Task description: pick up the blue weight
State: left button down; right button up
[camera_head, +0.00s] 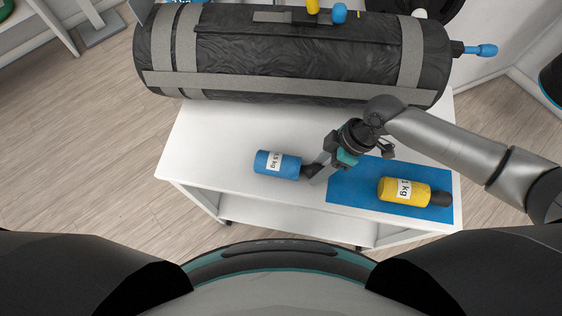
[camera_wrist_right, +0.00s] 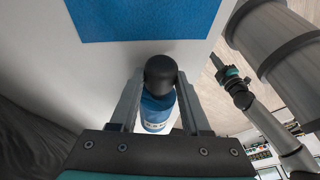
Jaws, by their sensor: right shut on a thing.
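The blue weight (camera_head: 276,164) has a white label and a black end. In the head view it is near the front edge of the white table, left of the blue mat. My right gripper (camera_head: 313,172) is shut on its black end. In the right wrist view the black end of the blue weight (camera_wrist_right: 157,105) sits between the two fingers of my right gripper (camera_wrist_right: 160,95). I cannot tell whether the weight touches the table. My left gripper is not in view.
A yellow weight (camera_head: 404,191) lies on the blue mat (camera_head: 345,190) at the right of the white table (camera_head: 215,150). A large black bag with grey straps (camera_head: 290,55) lies along the back. The table's left part is clear.

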grip_shut()
jog(key=shift+r, duration=0.2)
dwell(0.4)
